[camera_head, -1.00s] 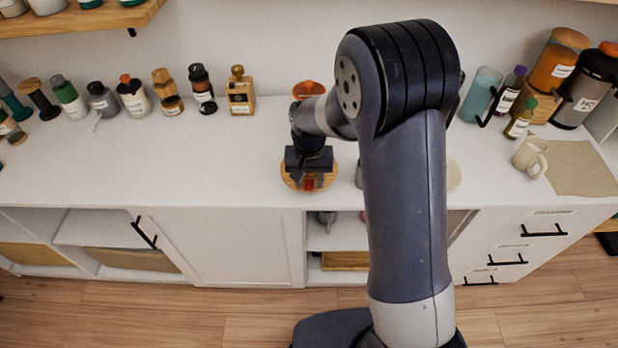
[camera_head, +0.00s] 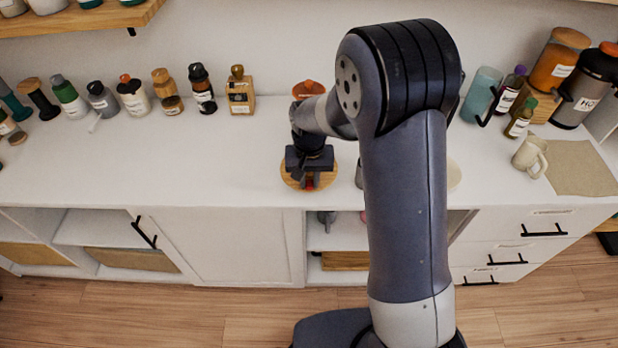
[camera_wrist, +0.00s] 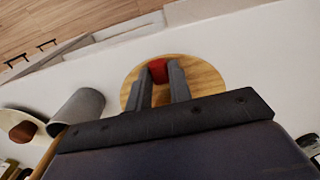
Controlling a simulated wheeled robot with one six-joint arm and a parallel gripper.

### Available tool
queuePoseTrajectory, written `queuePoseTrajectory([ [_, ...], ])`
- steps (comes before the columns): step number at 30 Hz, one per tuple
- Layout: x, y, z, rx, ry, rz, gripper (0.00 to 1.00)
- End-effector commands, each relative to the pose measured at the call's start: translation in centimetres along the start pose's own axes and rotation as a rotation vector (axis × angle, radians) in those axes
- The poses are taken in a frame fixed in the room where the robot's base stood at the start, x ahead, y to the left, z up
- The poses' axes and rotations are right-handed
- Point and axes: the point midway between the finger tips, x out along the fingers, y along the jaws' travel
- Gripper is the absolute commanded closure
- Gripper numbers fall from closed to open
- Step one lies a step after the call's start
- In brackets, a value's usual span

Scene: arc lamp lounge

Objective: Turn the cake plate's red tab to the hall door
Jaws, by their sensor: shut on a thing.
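The cake plate is a round wooden disc (camera_head: 290,181) near the front edge of the white counter. It also shows in the wrist view (camera_wrist: 208,78). Its red tab (camera_wrist: 158,70) is at the plate's rim on the side toward the counter's front edge, and a bit of the red tab shows in the head view (camera_head: 310,185). My gripper (camera_head: 309,179) is above the plate, pointing down. In the wrist view my gripper's two fingers (camera_wrist: 160,80) are shut on the tab, one on each side. No hall door is in view.
A grey cylinder (camera_wrist: 77,112) lies close beside the plate in the wrist view. An orange-topped jar (camera_head: 308,89) stands behind my gripper. Several bottles line the counter's back left. A beige mug (camera_head: 530,155) and a mat (camera_head: 580,168) are at the right. The counter left of the plate is clear.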

Motion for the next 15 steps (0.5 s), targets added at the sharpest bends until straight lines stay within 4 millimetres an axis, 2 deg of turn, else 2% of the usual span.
queuePoseTrajectory([
  [15,0.0,1.3,-0.2,-0.188,0.002,-0.001,1.00],
])
